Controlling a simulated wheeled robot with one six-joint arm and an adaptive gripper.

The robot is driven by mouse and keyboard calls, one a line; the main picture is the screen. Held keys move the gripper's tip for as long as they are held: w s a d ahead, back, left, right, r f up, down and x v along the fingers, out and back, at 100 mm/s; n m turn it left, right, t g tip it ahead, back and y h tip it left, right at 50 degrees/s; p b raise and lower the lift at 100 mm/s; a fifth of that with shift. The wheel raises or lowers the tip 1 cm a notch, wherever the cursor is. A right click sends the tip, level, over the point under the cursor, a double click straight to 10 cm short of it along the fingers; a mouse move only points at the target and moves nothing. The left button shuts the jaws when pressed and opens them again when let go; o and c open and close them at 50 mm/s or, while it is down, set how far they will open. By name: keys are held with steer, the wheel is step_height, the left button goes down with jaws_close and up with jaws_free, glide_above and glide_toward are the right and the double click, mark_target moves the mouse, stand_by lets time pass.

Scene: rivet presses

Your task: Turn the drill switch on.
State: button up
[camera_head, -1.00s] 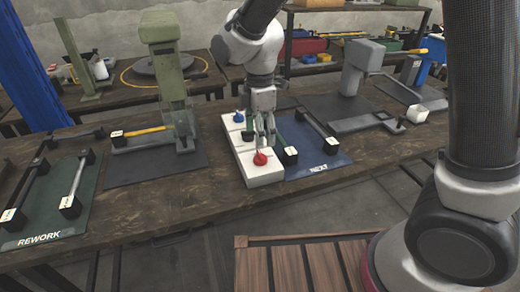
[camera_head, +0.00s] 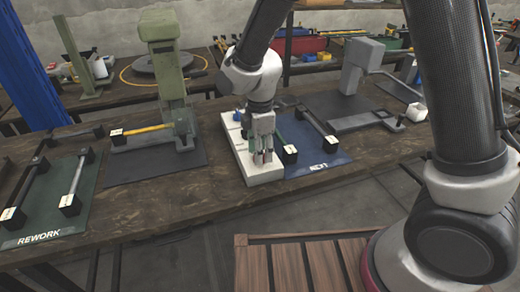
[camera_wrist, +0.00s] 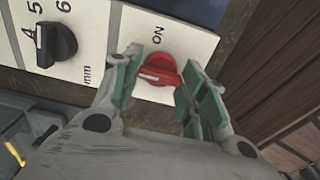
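The red switch knob (camera_wrist: 158,70) sits on the white control panel (camera_wrist: 185,38), beside a printed "ON" label. In the wrist view my gripper (camera_wrist: 163,60) is open, with its green-padded fingers on either side of the red knob. I cannot tell whether either finger touches it. In the head view my gripper (camera_head: 262,158) points down over the near end of the white panel (camera_head: 248,178) and hides the red knob. A black dial (camera_wrist: 56,44) with numbers and "mm" is on the same panel, left of the fingers in the wrist view.
A blue mat (camera_head: 322,166) with bars lies right of the panel. A green press (camera_head: 165,75) stands left, a grey press (camera_head: 360,65) right. The green REWORK mat (camera_head: 80,222) is far left. The wooden bench (camera_head: 180,200) is bare in front of the panel.

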steer(key=shift+m, duration=0.3)
steer(key=shift+c, duration=0.4)
steer(key=m, duration=0.2)
steer(key=shift+m, duration=0.3)
steer(key=m, duration=0.3)
steer(key=shift+m, duration=0.3)
steer(key=m, duration=0.3)
steer(key=shift+m, duration=2.2)
steer(key=o, duration=1)
steer(key=shift+r, duration=0.1)
